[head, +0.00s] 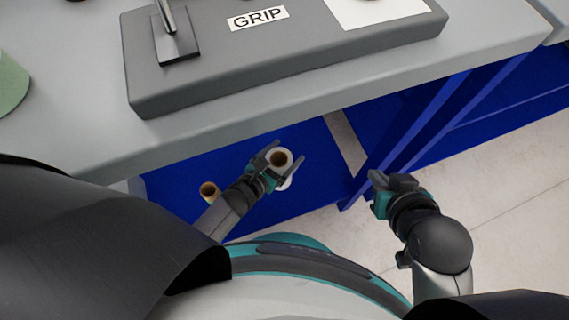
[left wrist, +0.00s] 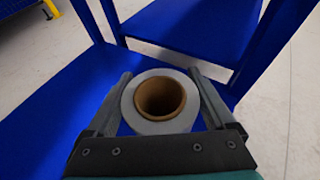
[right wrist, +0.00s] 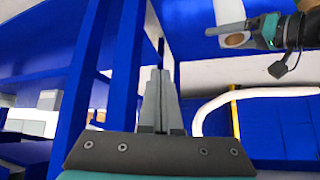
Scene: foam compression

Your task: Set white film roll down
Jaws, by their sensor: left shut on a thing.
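The white film roll (head: 283,158), with a brown cardboard core, is between the fingers of my left gripper (head: 279,157), below the front edge of the table. In the left wrist view the roll (left wrist: 135,111) stands end-on toward the camera, with the fingers closed on its two sides. A blue shelf surface (left wrist: 60,110) lies below it; I cannot tell whether the roll touches it. In the right wrist view the roll (right wrist: 229,14) shows at the upper right. My right gripper (head: 376,181) is empty, its fingers together (right wrist: 158,85), right of the blue frame.
Another roll with a brown core (head: 209,190) stands on the blue shelf, left of my left gripper. The grey table (head: 330,95) overhangs the shelf and carries a grey block labelled GRIP (head: 200,85). Blue posts (head: 415,125) rise between my two grippers.

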